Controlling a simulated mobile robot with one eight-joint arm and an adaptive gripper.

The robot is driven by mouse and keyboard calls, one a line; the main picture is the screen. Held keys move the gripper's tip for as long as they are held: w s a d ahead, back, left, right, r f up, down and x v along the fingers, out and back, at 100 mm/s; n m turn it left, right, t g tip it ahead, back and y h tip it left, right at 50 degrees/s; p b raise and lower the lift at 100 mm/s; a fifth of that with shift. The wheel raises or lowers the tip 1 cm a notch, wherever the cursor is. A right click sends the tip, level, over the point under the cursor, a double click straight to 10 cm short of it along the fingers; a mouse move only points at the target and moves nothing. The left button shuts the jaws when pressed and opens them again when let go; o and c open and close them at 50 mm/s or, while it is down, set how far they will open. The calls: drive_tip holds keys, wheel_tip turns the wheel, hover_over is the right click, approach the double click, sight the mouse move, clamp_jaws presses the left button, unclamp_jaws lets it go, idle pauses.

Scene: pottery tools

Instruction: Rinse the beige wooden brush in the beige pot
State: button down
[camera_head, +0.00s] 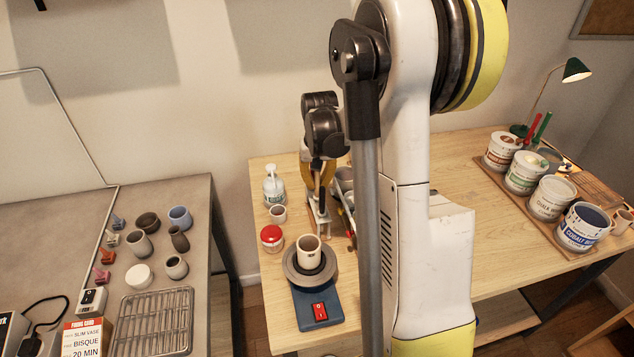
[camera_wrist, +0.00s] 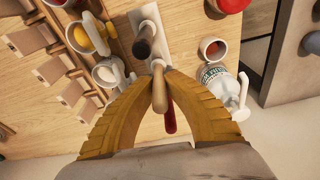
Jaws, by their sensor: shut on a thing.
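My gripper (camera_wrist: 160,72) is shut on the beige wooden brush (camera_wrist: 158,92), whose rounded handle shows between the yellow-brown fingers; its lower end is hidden. In the head view, my gripper (camera_head: 318,186) is over the white brush stand (camera_head: 322,217), partly behind my arm. I cannot tell whether the brush still sits in the stand. A small beige pot (camera_head: 278,213) stands left of the stand, in front of the pump bottle; it also shows in the wrist view (camera_wrist: 203,49), with a reddish-brown inside.
A dark-handled tool (camera_wrist: 145,42) and a red handle (camera_wrist: 170,118) are close to the held brush. The pump bottle (camera_head: 273,187), red-lidded jar (camera_head: 271,238) and a turntable (camera_head: 291,271) bearing a pale cup (camera_head: 309,252) are nearby. Mugs (camera_wrist: 108,73) stand on the other side.

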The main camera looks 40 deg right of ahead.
drive_tip(key=shift+f+b, duration=0.5)
drive_tip(key=shift+f, duration=0.1)
idle(0.7)
drive_tip(key=c, duration=1.4)
unclamp_jaws()
drive_tip(key=shift+r, duration=0.1)
drive_tip(key=r, duration=0.4)
drive_tip(key=s+r, duration=0.1)
drive_tip(key=r, duration=0.2)
drive_tip(key=a+r, duration=0.1)
drive_tip(key=r, duration=0.3)
drive_tip(key=shift+s+r, duration=0.3)
drive_tip(key=shift+r, duration=0.05)
